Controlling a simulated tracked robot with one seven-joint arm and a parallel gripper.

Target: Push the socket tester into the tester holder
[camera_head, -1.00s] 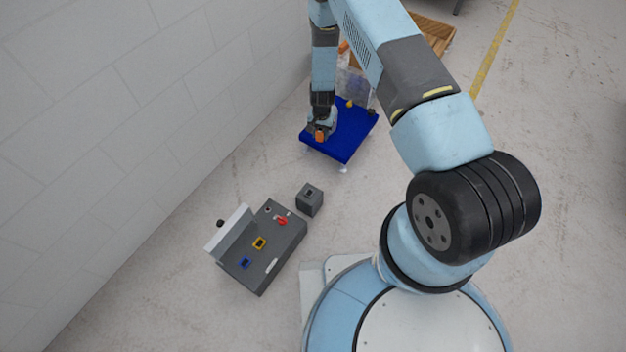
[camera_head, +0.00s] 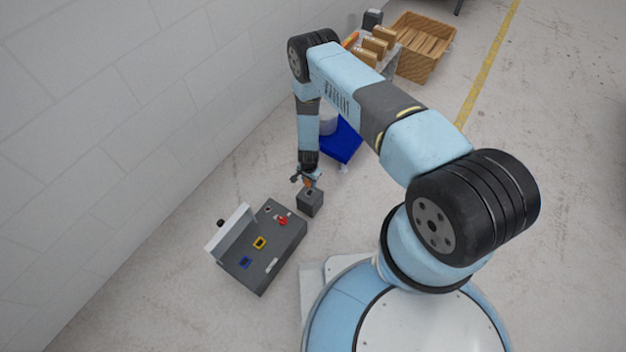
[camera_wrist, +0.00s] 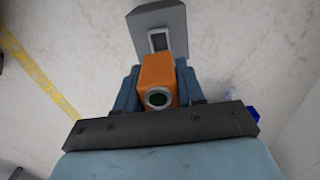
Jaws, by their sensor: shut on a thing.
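My gripper (camera_head: 308,180) is shut on an orange block-like piece, the socket tester (camera_wrist: 157,78), which has a round grey-rimmed dark end facing the wrist camera. The tester holder, a grey box (camera_head: 310,204) with a dark slot in its top, stands on the floor. In the head view the gripper and tester are just above the holder's far side. In the wrist view the holder (camera_wrist: 172,18) lies beyond the tester, and its slot shows partly past the tester's end. Whether the tester touches the holder cannot be told.
A dark grey panel box (camera_head: 262,250) with yellow, blue and red parts and a raised light lid (camera_head: 230,230) stands left of the holder. A blue-topped table (camera_head: 343,142) is behind. A wooden crate (camera_head: 425,45) stands farther back. A wall (camera_head: 120,110) runs along the left.

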